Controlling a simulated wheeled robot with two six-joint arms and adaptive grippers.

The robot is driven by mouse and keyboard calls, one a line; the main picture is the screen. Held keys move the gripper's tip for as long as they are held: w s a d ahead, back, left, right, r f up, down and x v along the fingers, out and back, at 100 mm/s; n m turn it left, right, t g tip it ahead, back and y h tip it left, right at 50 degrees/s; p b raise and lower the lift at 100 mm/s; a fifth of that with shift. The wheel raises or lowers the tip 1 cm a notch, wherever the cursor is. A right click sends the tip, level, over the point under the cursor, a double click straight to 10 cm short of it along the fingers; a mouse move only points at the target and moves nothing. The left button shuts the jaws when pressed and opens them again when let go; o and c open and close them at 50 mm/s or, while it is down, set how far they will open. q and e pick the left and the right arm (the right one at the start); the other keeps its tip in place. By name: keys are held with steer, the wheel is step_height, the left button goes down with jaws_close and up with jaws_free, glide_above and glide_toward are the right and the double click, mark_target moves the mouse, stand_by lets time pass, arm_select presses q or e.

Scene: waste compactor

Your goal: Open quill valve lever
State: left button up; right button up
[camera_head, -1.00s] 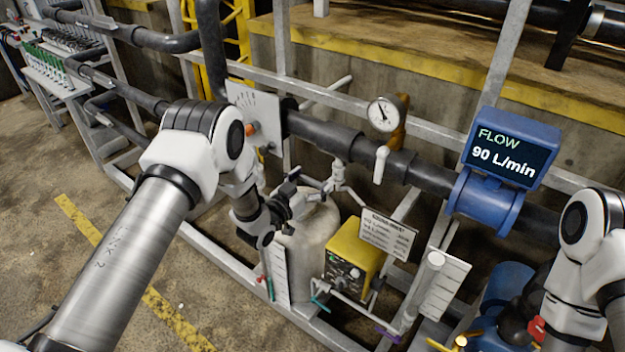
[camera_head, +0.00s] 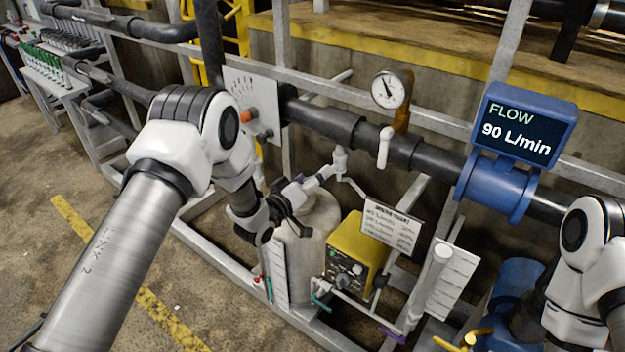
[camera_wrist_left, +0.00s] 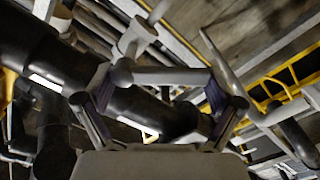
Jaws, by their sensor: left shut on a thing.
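The quill valve lever appears to be the pale bar (camera_head: 316,179) sloping down-left from a white upright fitting (camera_head: 340,160) under the dark pipe. My left gripper (camera_head: 297,190) is at the lower-left end of this bar, shut on it. In the left wrist view a grey bar (camera_wrist_left: 165,76) crosses between my left gripper's fingers (camera_wrist_left: 160,95). It meets a white fitting (camera_wrist_left: 135,38) at its left end. The exact finger contact is hard to see. My right arm is at the right edge, and its gripper is out of view.
A grey tank (camera_head: 308,240) stands below my left gripper, with a yellow pump box (camera_head: 352,250) to its right. A pressure gauge (camera_head: 390,88), a white handle (camera_head: 385,147) and a blue flow meter (camera_head: 525,125) reading 90 L/min sit along the dark pipe.

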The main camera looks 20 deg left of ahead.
arm_select(q)
steer(key=n, duration=0.1)
steer(key=f+n+b, duration=0.1)
steer(key=n, duration=0.1)
steer(key=n+b, duration=0.1)
steer(key=shift+s+d+f+n, duration=0.2)
steer(key=shift+d+n, duration=0.1)
steer(key=shift+d, duration=0.1)
steer(key=n, duration=0.2)
steer(key=shift+d+f+n+b, duration=0.15)
steer(key=shift+d+n+b, duration=0.15)
steer(key=shift+b, duration=0.1)
steer(key=shift+s+d+f+n, duration=0.1)
steer(key=shift+d+n, duration=0.1)
steer(key=shift+n, duration=0.55)
steer(key=shift+s+d+f+n, duration=0.1)
steer(key=shift+d+n, duration=0.05)
steer(key=shift+n, duration=0.6)
steer(key=o, duration=1.3)
steer(key=shift+o, duration=0.2)
steer(key=v, duration=1.2)
